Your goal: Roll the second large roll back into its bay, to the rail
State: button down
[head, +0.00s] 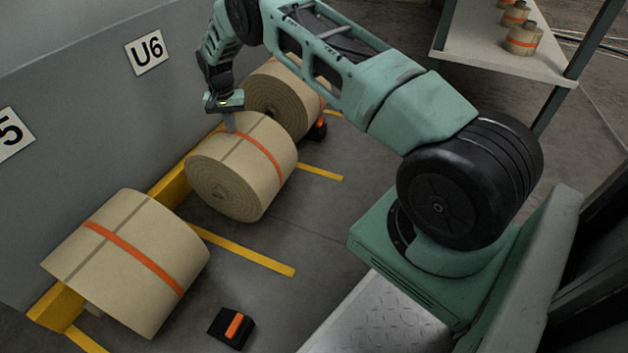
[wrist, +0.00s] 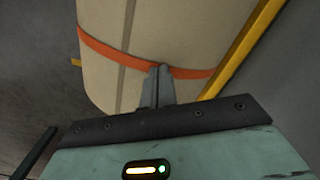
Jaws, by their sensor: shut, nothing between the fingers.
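Three large kraft rolls with orange bands lie on their sides along the wall. The middle roll (head: 235,175) is under my gripper (head: 230,124); its spiral end faces the camera. The yellow rail (head: 172,187) runs along the wall's foot behind the rolls; whether the middle roll touches it is hidden. In the wrist view my shut, empty fingers (wrist: 159,72) overlap the roll (wrist: 165,35) at its orange band, with the yellow rail (wrist: 243,48) on the right. I cannot tell whether the fingers touch it. The near roll (head: 125,260) and far roll (head: 283,100) flank it.
Yellow floor lines (head: 245,252) mark the bays. A black chock with an orange stripe (head: 232,328) lies on the floor by the near roll; another (head: 318,130) is beside the far roll. A U6 sign (head: 149,51) is on the wall. A shelf (head: 495,45) holds small rolls.

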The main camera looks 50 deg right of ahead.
aim_at(220, 131)
jog(key=shift+w+a+f+b, duration=0.15)
jog(key=shift+w+a+b, duration=0.1)
jog(key=shift+w, duration=0.15)
jog(key=shift+w+a+f+b, duration=0.1)
jog(key=shift+w+f+b, duration=0.05)
jog(key=shift+w+b, duration=0.15)
jog(key=shift+w+a+f+b, duration=0.15)
jog(key=shift+w+f+b, duration=0.05)
jog(key=shift+w+b, duration=0.4)
jog(key=shift+w+a+r+b, duration=0.1)
jog(key=shift+w+a+b, duration=0.15)
jog(key=shift+w+b, duration=0.3)
jog(key=shift+w+a+f+b, duration=0.2)
jog(key=shift+w+b, duration=0.4)
jog(key=shift+b, duration=0.2)
jog(key=shift+w+a+b, duration=0.2)
jog(key=shift+w+b, duration=0.3)
jog(key=shift+b, duration=0.3)
jog(key=shift+r, duration=0.2)
jog(key=shift+w+r+p, duration=0.1)
jog(key=shift+r+p, duration=2.05)
jog(key=shift+r, duration=0.55)
